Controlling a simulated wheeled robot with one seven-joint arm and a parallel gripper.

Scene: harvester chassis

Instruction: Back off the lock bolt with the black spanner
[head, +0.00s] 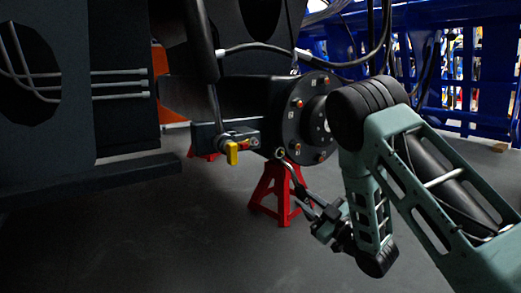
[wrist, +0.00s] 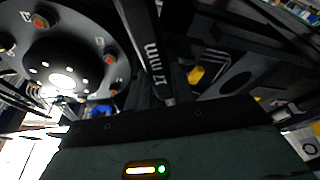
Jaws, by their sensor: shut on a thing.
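The black spanner (head: 290,170) is held in my gripper (head: 314,208), which is shut on its lower shaft. In the head view it slants up and left, with its ring end near the lower left edge of the black round flange (head: 288,126). In the wrist view the spanner shaft (wrist: 151,50), marked 17 MM, runs up out of the top edge, so its far end is out of that picture. Several flange bolts with orange-red marks show, one at the upper left (head: 297,104). I cannot tell which is the lock bolt, or whether the ring sits around a bolt.
A red stand (head: 272,195) is on the floor below the flange, close to the spanner. A yellow-handled valve (head: 232,153) is left of the flange. Hoses (head: 262,46) hang above. A dark chassis beam (head: 90,180) extends left. The grey floor in front is clear.

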